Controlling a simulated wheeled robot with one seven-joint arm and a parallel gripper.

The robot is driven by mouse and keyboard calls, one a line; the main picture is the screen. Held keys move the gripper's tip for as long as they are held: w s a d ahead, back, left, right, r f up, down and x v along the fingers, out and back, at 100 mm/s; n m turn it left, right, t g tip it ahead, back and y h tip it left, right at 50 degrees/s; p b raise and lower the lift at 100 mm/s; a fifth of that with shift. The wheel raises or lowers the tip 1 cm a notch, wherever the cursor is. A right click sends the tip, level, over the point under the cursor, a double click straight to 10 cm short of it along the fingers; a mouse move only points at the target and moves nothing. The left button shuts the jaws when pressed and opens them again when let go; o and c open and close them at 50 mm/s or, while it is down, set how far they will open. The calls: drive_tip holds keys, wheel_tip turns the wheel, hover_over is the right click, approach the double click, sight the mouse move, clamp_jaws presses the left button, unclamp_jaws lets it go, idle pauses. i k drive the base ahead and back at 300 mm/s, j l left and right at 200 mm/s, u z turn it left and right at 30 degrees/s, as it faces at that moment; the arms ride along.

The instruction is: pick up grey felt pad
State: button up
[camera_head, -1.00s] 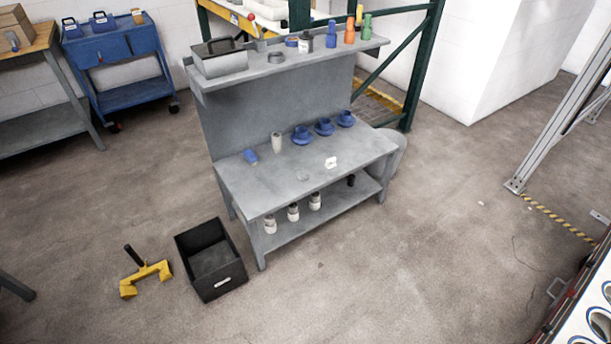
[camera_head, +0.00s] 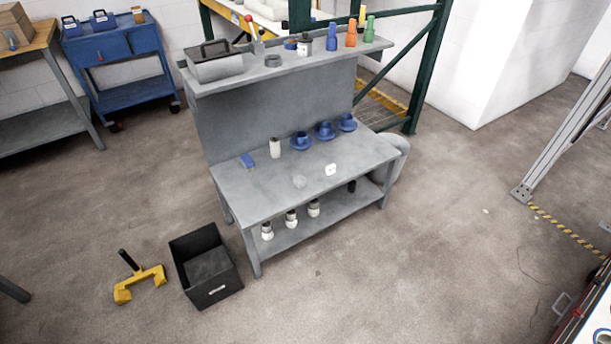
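A small, flat, pale grey round piece (camera_head: 299,181), which looks like the grey felt pad, lies on the worktop of the grey workbench (camera_head: 262,205). It is close in colour to the worktop and hard to make out. A small white item (camera_head: 330,170) lies to its right. My gripper is not in view.
On the worktop are a blue block (camera_head: 247,161), a pale cylinder (camera_head: 275,148) and blue cups on saucers (camera_head: 301,142). White bottles (camera_head: 291,219) stand on the lower shelf. A black bin (camera_head: 205,267) and a yellow tool (camera_head: 137,281) sit on the floor. The floor in front is clear.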

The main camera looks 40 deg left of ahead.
sight(299, 181)
drive_tip(key=i+j, duration=0.15)
drive_tip(key=i, duration=0.35)
drive_tip(key=i+j, duration=0.15)
drive_tip(key=i, duration=0.3)
drive_tip(key=i+j, duration=0.15)
drive_tip(key=i, duration=0.35)
drive_tip(key=i+j, duration=0.15)
drive_tip(key=i, duration=0.3)
drive_tip(key=i+j+u, duration=0.1)
drive_tip(key=i, duration=0.8)
drive_tip(key=i+j+u, duration=0.15)
drive_tip(key=i, duration=0.75)
drive_tip(key=i+j+u, duration=0.1)
drive_tip(key=u, duration=3.75)
